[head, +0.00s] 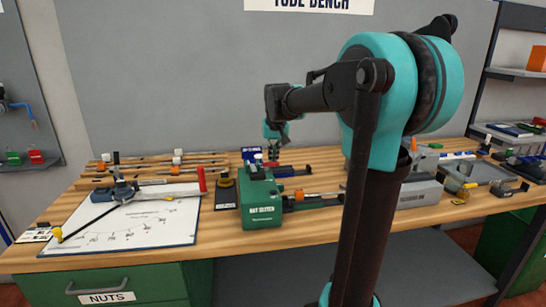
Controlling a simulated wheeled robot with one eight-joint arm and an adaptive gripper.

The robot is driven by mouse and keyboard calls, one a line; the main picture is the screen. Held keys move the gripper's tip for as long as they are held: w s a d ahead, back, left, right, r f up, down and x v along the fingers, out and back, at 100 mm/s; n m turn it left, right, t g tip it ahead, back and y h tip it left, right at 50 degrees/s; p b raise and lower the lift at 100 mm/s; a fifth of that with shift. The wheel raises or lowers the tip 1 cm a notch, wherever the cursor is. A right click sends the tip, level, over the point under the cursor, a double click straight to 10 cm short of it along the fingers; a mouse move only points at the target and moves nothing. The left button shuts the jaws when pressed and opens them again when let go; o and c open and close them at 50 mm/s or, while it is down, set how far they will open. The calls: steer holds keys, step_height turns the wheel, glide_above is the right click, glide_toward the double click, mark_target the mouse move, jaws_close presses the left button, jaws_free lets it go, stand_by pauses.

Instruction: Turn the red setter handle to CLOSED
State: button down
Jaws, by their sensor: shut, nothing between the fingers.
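A green machine (262,204) stands on the wooden bench, with lettering on its front that is hard to read and looks like a nut setter label. A small red part (271,164) shows on top of it, just below my gripper, and may be the red setter handle. Its angle and any CLOSED mark are too small to read. My gripper (273,152) is shut and empty, pointing down above the machine. I cannot tell whether it touches the red part. Another red upright handle (202,179) stands left of the machine.
A white drawing sheet (150,228) with a blue tool (124,190) lies on the left. Several tubes lie on the wood behind it. A blue and an orange-tipped fixture sit right of the machine. Grey boxes (418,194) stand on the right. The front bench strip is clear.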

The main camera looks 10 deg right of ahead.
steer(key=shift+s+d+m, duration=0.1)
steer(key=shift+s+m, duration=0.05)
steer(key=shift+m, duration=0.55)
steer(key=m, duration=0.1)
steer(key=m+h, duration=0.1)
steer(key=shift+s+m, duration=0.3)
steer(key=shift+s, duration=0.1)
steer(key=m, duration=0.1)
steer(key=s+m+h, duration=0.1)
steer(key=m, duration=0.1)
steer(key=shift+m+g, duration=0.3)
steer(key=shift+g, duration=0.1)
steer(key=m, duration=0.2)
steer(key=s+m+g+h, duration=0.1)
steer(key=m, duration=0.2)
steer(key=a+m+g, duration=0.1)
steer(key=m, duration=0.1)
steer(key=shift+s+m+h, duration=0.3)
steer(key=shift+s, duration=0.1)
steer(key=shift+w, duration=0.15)
